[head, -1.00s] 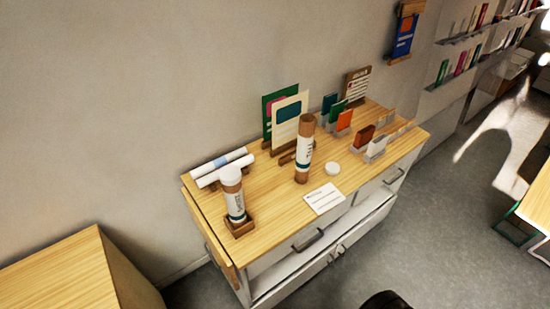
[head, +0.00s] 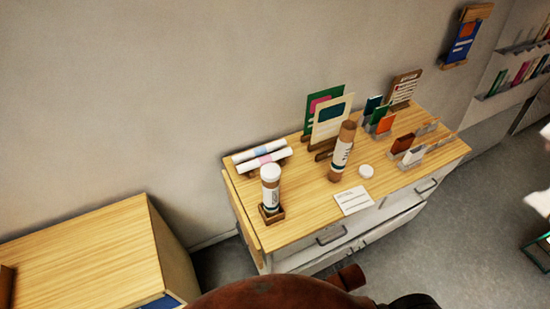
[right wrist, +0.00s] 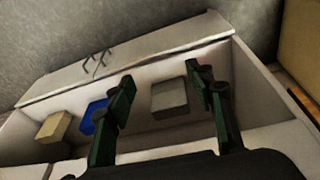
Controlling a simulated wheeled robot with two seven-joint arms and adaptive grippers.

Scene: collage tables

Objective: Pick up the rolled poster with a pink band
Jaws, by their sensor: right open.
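Two white rolled posters lie side by side at the back left corner of the wooden-topped cabinet. The rolled poster with a pink band (head: 280,155) is the front one. The rolled poster with a blue band (head: 243,156) lies just behind it. My right gripper (right wrist: 160,74) shows only in the right wrist view, its two dark green fingers spread apart with nothing between them. It is over a pale open compartment, and no poster shows in that view. My left gripper is in neither current view.
On the cabinet top (head: 300,222), a white-capped tube (head: 270,186) stands in a wooden holder in front of the posters. A brown tube (head: 342,150), a round white lid (head: 366,171) and a white card (head: 353,200) are to the right. The compartment holds a grey box (right wrist: 169,98).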

